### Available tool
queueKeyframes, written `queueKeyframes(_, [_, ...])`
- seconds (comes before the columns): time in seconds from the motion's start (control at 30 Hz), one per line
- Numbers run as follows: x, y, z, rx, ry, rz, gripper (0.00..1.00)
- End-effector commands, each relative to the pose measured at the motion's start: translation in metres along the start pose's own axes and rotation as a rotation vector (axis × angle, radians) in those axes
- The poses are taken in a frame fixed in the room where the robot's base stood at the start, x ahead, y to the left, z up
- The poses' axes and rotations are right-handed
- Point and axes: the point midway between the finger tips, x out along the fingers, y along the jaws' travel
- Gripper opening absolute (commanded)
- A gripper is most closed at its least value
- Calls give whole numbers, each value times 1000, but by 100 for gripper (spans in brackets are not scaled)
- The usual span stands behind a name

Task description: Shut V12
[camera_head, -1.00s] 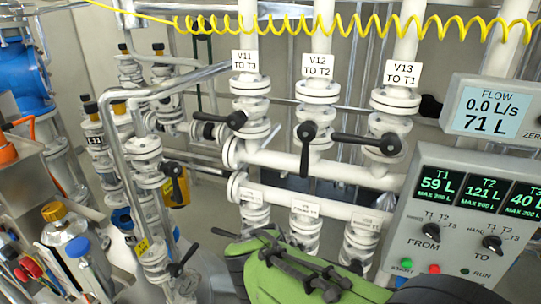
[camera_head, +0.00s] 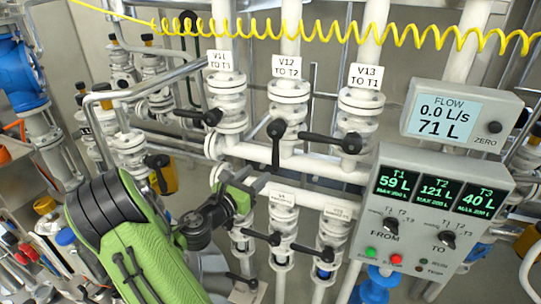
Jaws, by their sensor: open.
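The V12 valve has a white tag "V12 TO T2" (camera_head: 287,67) on the middle white pipe. Its black lever (camera_head: 276,145) points straight down, in line with its pipe. My gripper (camera_head: 254,180) is open and empty, just below and left of the lever's lower end in the picture. I see no contact with the lever, and the depth gap is hard to judge. My green and black arm comes up from the lower left and covers part of the lower pipes.
The V11 lever (camera_head: 205,116) and the V13 lever (camera_head: 330,141) lie crosswise to their pipes. Lower valves with black levers (camera_head: 262,237) sit beneath. A control panel (camera_head: 430,215) and a flow display reading 0.0 L/s (camera_head: 443,112) stand right. A yellow coiled hose (camera_head: 330,38) crosses above.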

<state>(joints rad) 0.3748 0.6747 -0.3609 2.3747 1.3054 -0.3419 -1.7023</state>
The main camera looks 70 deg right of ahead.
Motion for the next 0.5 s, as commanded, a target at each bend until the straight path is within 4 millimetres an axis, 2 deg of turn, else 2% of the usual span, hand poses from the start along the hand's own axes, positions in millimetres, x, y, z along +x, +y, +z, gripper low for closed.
queueKeyframes(0.1, [32,-2,3,3,-2,-7,47])
queueKeyframes(0.3, [80,-2,3,4,-1,-4,47])
queueKeyframes(0.5, [106,0,2,2,1,-1,47])
